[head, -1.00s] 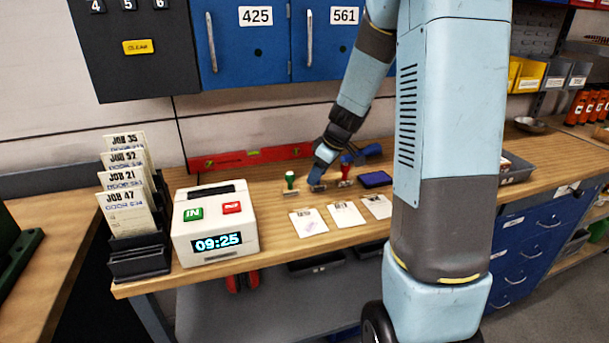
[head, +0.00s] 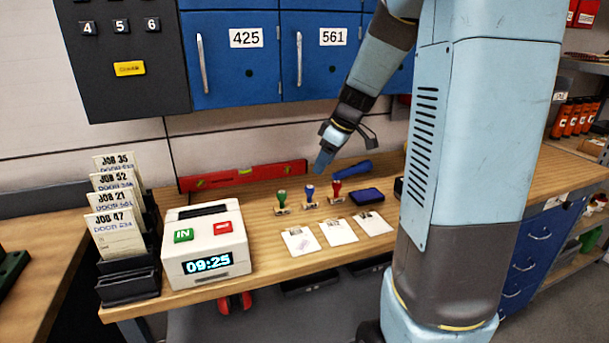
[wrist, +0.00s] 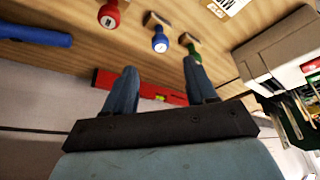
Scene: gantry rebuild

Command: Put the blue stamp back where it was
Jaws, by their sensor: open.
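The blue stamp (head: 309,193) stands upright on the wooden bench, between the green stamp (head: 282,199) and the red stamp (head: 336,188). My gripper (head: 321,166) is above and behind the stamps, apart from them. In the wrist view my gripper (wrist: 158,70) has its two fingers spread with nothing between them. The blue stamp (wrist: 160,43) shows beyond the fingertips, with the green stamp (wrist: 187,41) to its right and the red stamp (wrist: 109,15) to its left.
A blue ink pad (head: 366,196) lies right of the stamps. Several white cards, one with a faint mark (head: 300,241), lie in front. A red level (head: 243,175) and a blue-handled tool (head: 352,170) lie behind. The time clock (head: 205,245) and card rack (head: 128,275) stand left.

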